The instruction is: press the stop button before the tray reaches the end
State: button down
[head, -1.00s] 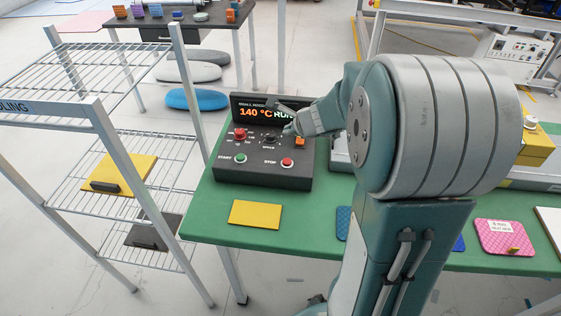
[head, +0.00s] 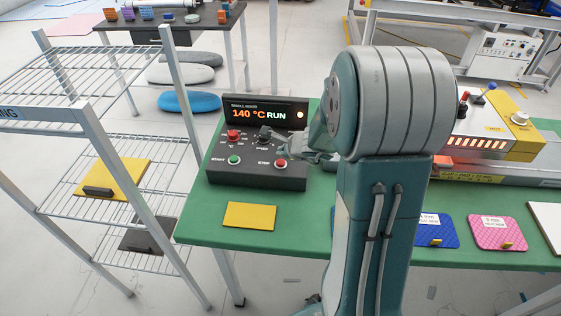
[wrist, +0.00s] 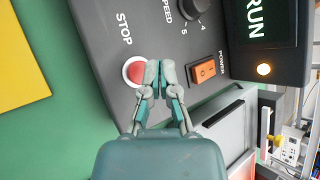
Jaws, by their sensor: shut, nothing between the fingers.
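The control box (head: 256,176) stands on the green table, its display reading 140 °C RUN. The red STOP button (head: 281,163) is at its lower right; it also shows in the wrist view (wrist: 134,73), in a white ring. My gripper (head: 287,152) is over the box's right side, close to the STOP button. In the wrist view my gripper (wrist: 160,70) is shut and empty, its fingertips overlapping the button's right edge. I cannot tell whether they touch it. I cannot make out the tray; my arm hides part of the machine at right.
The green START button (head: 234,160) and black SPEED knob (head: 263,132) are on the same box. The orange POWER switch (wrist: 205,70) is right of the fingertips in the wrist view. A yellow sheet (head: 250,215) lies before the box. A wire rack (head: 90,215) stands at left.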

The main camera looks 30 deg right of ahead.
aim_at(282, 162)
jog(key=shift+f, duration=0.65)
jog(key=shift+f, duration=0.1)
dwell(0.9)
jog(key=shift+f, duration=0.25)
jog(key=shift+f, duration=0.4)
dwell(1.0)
jog(key=shift+r, duration=0.85)
jog(key=shift+r, duration=2.5)
